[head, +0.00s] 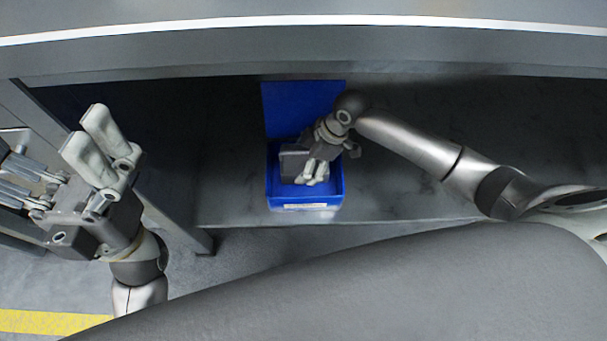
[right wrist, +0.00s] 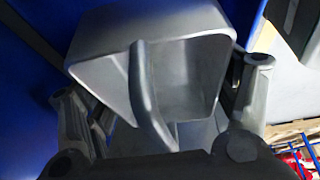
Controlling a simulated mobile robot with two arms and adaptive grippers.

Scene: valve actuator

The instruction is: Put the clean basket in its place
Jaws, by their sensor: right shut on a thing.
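A grey basket (right wrist: 150,50) with a curved handle fills the middle of the right wrist view, tilted in that picture. My right gripper (right wrist: 165,105) has a finger on each side of its handle and is shut on it. In the head view the right gripper (head: 313,172) points down into an open blue box (head: 306,199) on the shelf. The basket (head: 292,160) shows there as a dark grey block at the gripper's left, partly hidden by it; I cannot tell whether it touches the box floor. My left gripper (head: 88,130) is open and empty at the left, fingers up.
The blue box stands near the front edge of a grey shelf (head: 400,200), its raised blue back panel (head: 300,105) behind it. A dark beam (head: 200,60) runs above. A post (head: 180,215) stands at the left. The shelf right of the box is bare.

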